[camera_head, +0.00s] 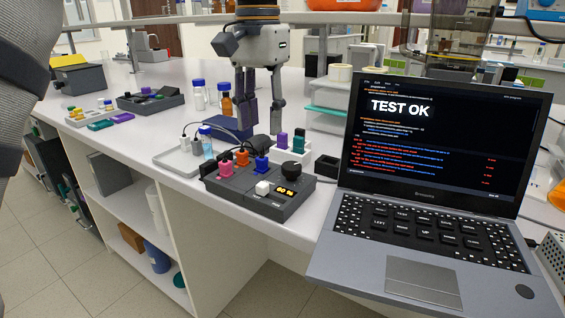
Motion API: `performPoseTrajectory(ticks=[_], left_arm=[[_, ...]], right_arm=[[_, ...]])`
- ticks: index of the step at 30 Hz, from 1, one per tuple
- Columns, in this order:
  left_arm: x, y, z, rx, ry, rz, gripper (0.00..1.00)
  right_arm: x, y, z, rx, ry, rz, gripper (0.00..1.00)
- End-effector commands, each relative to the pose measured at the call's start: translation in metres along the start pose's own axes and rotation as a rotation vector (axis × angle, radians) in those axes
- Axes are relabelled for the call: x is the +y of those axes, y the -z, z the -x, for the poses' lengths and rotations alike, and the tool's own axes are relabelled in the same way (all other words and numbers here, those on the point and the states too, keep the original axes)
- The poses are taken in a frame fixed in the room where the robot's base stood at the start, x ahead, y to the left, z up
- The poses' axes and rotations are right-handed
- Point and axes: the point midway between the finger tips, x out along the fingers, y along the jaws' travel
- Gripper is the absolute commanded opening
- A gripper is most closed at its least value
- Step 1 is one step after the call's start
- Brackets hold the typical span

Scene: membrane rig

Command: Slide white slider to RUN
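A dark grey control box (255,203) stands near the front edge of the bench. Its white slider knob (262,188) sits on the near side, left of a small display (288,191) with yellow digits. I cannot read any RUN marking at this size. Pink (225,168), orange (241,157) and blue (262,165) knobs stand along the box's left and back. My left gripper (263,128) points down behind the box, above and apart from the slider. Its fingers are spread with nothing between them. My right gripper is not in view.
An open laptop (425,235) showing "TEST OK" stands close to the right of the box. Behind the box are a white rack with purple and green pieces (290,150) and a small black block (326,167). A light tray (177,160) with vials lies to the left.

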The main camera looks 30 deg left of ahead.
Motion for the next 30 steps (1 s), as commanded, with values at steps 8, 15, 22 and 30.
performPoseTrajectory(ticks=[8, 15, 22, 30], left_arm=[[0.000, -0.003, -0.055, -0.010, -0.002, 0.000, 0.37], [0.000, -0.002, -0.107, -0.009, -0.003, 0.000, 0.37], [0.000, -0.002, -0.121, -0.007, -0.002, 0.000, 0.37], [0.000, -0.002, -0.121, -0.008, -0.002, 0.000, 0.12]], right_arm=[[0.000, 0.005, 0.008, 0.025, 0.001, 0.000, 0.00], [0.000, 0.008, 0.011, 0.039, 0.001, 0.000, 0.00], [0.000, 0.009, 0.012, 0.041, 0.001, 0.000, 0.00], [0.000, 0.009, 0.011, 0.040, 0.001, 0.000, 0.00]])
